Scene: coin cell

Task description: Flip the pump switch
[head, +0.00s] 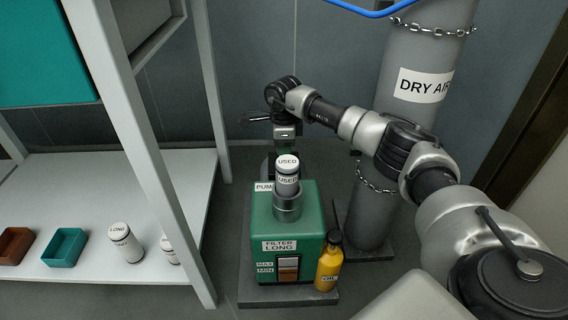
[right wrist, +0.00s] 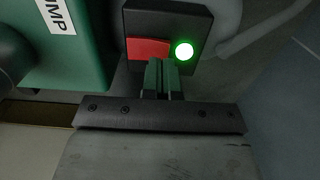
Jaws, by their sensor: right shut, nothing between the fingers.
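The green pump (head: 312,218) stands on a dark base and bears the labels PUMP and FILTER LONG. My right gripper (head: 284,148) points down behind it, and its tips are hidden in the head view. In the right wrist view the black switch box (right wrist: 202,18) carries a red rocker switch (right wrist: 147,48) and a lit green lamp (right wrist: 184,51). My right gripper (right wrist: 162,70) is shut and empty, its tips at the lower right edge of the red rocker; I cannot tell whether they touch. My left gripper is not in view.
A white canister marked USED (head: 288,164) sits upright in the pump's top. A yellow oil bottle (head: 329,262) stands at its right front. The DRY AIR cylinder (head: 412,110) rises at the right. A shelf (head: 80,285) with trays and white canisters is at left.

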